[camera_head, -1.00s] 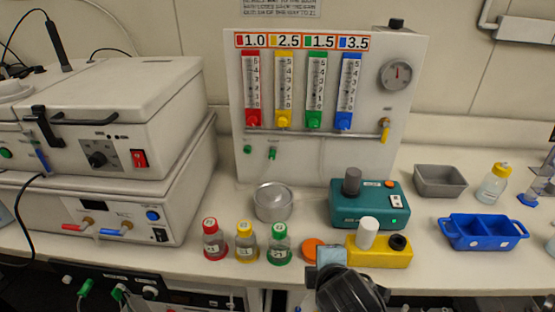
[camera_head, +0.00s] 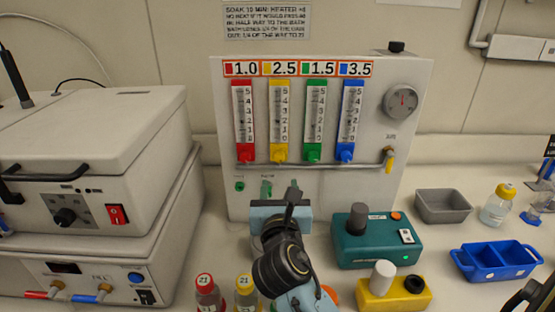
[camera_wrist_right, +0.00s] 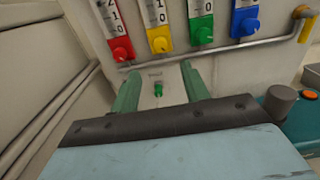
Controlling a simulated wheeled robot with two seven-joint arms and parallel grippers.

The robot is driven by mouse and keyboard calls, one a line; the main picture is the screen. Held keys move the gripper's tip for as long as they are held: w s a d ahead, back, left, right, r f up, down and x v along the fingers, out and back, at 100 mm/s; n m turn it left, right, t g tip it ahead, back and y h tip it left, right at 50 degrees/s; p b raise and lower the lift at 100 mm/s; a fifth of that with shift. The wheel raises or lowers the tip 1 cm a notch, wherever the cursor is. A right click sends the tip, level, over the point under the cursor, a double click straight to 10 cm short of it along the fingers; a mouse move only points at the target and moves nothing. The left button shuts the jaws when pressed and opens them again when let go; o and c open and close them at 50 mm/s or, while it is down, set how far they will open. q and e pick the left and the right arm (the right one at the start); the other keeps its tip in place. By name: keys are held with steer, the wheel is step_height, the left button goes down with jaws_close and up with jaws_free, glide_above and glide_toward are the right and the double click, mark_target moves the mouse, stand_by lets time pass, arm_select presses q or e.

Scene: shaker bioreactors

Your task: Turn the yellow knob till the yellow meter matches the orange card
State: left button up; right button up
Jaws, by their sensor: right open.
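The white panel (camera_head: 325,190) carries several coloured meters. The yellow meter (camera_head: 278,108) is second from left, with the yellow knob (camera_head: 279,156) at its foot. Above it an orange-framed card (camera_head: 279,68) reads 2.5. The meter's level is too small to read. My right gripper (camera_head: 280,188) is open and empty, below the yellow knob and apart from it. In the right wrist view the yellow knob (camera_wrist_right: 160,45) shows just beyond and above the two green fingers (camera_wrist_right: 161,88), near the middle between them. My left gripper is not in view.
The red knob (camera_head: 246,156) and green knob (camera_head: 313,155) flank the yellow one closely. A metal rail (camera_head: 335,167) runs below the knobs. A teal device (camera_head: 378,245) stands right of my arm, and bottles (camera_head: 208,292) stand at the front left.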

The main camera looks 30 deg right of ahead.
mark_target(279, 160)
steer(key=x, duration=1.1)
steer(key=shift+w+d, duration=0.15)
steer(key=shift+d, duration=0.1)
steer(key=shift+c, duration=0.4)
steer(key=c, duration=0.9)
steer(key=shift+r+m+p, duration=0.1)
steer(key=shift+m+p, duration=0.8)
steer(key=shift+m, duration=0.5)
steer(key=shift+m+p, duration=0.45)
steer(key=shift+m, duration=1.45)
